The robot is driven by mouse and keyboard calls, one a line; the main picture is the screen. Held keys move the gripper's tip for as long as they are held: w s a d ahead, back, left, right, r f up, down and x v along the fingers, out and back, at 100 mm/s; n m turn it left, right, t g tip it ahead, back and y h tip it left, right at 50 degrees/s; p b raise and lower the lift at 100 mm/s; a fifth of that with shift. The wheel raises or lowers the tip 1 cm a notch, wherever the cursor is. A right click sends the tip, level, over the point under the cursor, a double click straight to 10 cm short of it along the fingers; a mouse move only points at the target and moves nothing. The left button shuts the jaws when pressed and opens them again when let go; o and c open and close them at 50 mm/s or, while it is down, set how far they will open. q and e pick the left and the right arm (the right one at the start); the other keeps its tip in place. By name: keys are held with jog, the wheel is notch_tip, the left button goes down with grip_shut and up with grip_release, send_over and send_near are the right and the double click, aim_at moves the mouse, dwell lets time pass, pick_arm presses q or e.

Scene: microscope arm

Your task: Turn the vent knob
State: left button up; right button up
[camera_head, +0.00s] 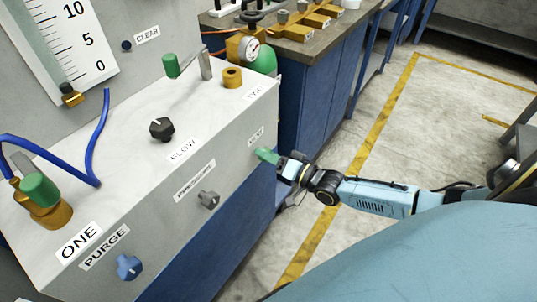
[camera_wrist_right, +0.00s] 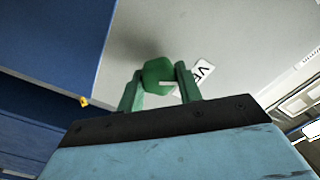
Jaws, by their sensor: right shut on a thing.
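The vent knob (camera_wrist_right: 157,75) is green and faceted with a pale pointer mark, on the grey panel face, in the right wrist view. My right gripper (camera_wrist_right: 160,84) has its two green fingers on either side of the knob and is shut on it. In the head view my right gripper (camera_head: 272,158) reaches the right end of the panel's front face, just below the vent label (camera_head: 256,136). The knob is hard to tell from the green fingers there. My left gripper is not in view.
The grey panel box (camera_head: 225,160) also carries a blue purge knob (camera_head: 129,267), a grey knob (camera_head: 208,200) and a black flow knob (camera_head: 161,129). A blue hose (camera_head: 98,150) loops at left. A bench (camera_head: 335,60) with a gauge stands behind. Open floor lies to the right.

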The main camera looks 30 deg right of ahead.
jog(key=shift+m, duration=0.9)
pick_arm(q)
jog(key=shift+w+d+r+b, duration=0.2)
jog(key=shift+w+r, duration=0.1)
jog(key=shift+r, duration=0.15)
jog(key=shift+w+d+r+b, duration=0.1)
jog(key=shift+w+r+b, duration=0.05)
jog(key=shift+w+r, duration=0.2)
pick_arm(e)
jog(key=shift+f+m, duration=0.1)
jog(key=shift+m, duration=1.8)
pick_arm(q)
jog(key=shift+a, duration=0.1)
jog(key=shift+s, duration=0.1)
pick_arm(e)
jog(key=o, duration=1)
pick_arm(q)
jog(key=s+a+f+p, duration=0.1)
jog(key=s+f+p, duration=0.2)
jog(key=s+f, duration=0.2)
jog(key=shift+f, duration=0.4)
pick_arm(e)
jog(key=v, duration=1.3)
jog(key=shift+s, duration=0.2)
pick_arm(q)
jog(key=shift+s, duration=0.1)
pick_arm(e)
jog(key=shift+d+f, duration=0.1)
jog(key=shift+d, duration=0.05)
